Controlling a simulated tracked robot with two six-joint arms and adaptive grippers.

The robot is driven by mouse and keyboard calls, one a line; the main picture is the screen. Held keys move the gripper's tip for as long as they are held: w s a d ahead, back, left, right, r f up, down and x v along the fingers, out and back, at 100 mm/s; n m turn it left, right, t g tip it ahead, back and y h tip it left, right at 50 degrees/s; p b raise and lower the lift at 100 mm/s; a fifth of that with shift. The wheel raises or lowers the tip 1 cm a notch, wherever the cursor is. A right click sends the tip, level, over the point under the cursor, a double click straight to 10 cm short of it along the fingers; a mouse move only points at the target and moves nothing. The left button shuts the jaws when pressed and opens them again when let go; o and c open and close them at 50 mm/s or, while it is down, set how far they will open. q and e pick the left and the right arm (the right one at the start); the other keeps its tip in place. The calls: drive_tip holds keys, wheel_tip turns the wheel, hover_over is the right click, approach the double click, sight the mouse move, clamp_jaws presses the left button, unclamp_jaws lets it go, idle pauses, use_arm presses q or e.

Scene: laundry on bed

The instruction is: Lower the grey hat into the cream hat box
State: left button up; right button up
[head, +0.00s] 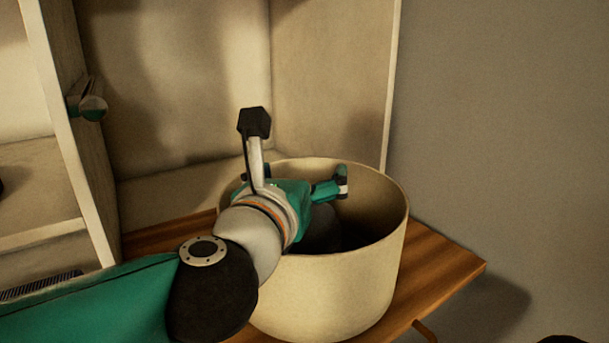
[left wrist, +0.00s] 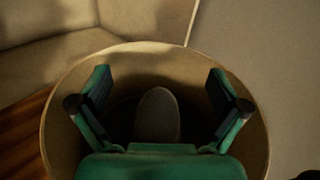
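The cream hat box (head: 330,295) is a round open tub on a wooden surface in the head view. Its rim (left wrist: 258,150) surrounds my gripper in the left wrist view. The grey hat (left wrist: 157,118) shows as a rounded crown inside the box, between and beyond my fingers, apart from both. In the head view a dark rounded shape (head: 322,234) in the box is probably the hat; its brim and lower part are in shadow. My left gripper (head: 308,192) is over the box opening, its fingers spread wide and empty (left wrist: 160,104). My right gripper is not in view.
The wooden surface (head: 440,272) has a bare corner right of the box. A grey wall (head: 500,130) fills the right. The far panels are close behind the box.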

use_arm(q)
drive_tip(key=f, duration=0.2)
drive_tip(key=d+f+g, duration=0.1)
drive_tip(key=f, duration=0.2)
drive_tip(key=s+f+m+g, duration=0.1)
drive_tip(key=f, duration=0.2)
drive_tip(key=shift+d+f, duration=0.15)
drive_tip(key=shift+f, duration=0.05)
drive_tip(key=s+a+r+n+t, duration=0.1)
drive_tip(key=s+a+r, duration=0.3)
drive_tip(key=s+r, duration=0.4)
drive_tip(key=shift+s+r+t, duration=0.4)
drive_tip(key=shift+s+t, duration=0.1)
drive_tip(key=shift+s, duration=0.9)
drive_tip(key=shift+a, duration=0.1)
